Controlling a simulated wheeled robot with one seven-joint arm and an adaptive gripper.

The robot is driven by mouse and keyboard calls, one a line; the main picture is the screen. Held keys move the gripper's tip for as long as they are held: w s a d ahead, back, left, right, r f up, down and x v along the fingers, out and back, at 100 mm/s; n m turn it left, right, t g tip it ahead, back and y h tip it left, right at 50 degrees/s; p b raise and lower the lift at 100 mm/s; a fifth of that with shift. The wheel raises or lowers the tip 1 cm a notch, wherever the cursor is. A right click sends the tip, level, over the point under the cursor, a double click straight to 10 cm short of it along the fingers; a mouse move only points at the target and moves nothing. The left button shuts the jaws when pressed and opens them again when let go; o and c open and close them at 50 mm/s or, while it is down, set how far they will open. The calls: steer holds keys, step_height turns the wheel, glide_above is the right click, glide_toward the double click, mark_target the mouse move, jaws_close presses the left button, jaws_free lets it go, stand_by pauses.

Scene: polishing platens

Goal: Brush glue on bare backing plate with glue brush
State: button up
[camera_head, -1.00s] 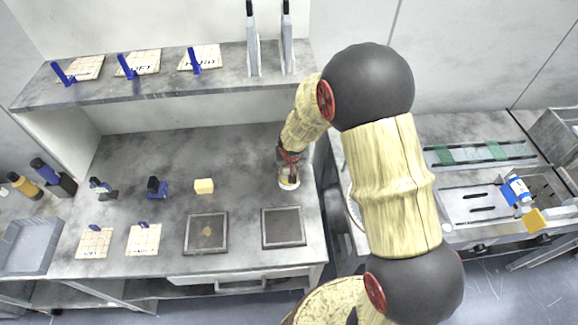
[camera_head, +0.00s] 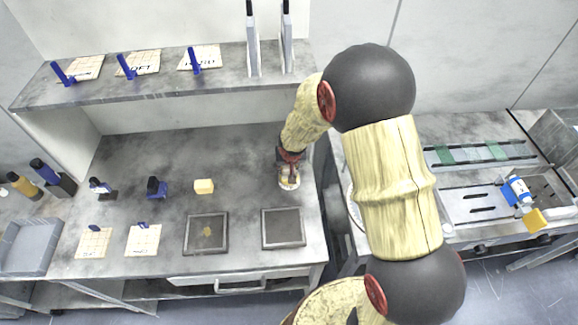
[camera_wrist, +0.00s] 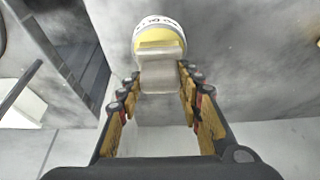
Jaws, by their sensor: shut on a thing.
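My gripper (camera_head: 290,158) is shut on the glue brush (camera_wrist: 160,72), a pale, flat piece between the fingertips in the wrist view. The brush's far end overlaps a round white glue pot (camera_wrist: 152,20) with lettering on its rim; I cannot tell whether it is inside or just above. The pot also shows below my gripper in the head view (camera_head: 289,186). Two dark-framed square plates lie at the bench front. The right plate (camera_head: 284,228) looks plain grey and bare. The left plate (camera_head: 206,233) has a small yellow-brown spot in its middle.
A yellow block (camera_head: 204,187) and a blue-handled tool (camera_head: 156,188) stand on the bench. Labelled pads (camera_head: 144,239) lie at front left. A shelf (camera_head: 222,75) runs along the back. The bench between the yellow block and the pot is clear.

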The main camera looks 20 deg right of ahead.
steer(key=shift+r+p, duration=2.75)
steer(key=shift+r, duration=0.75)
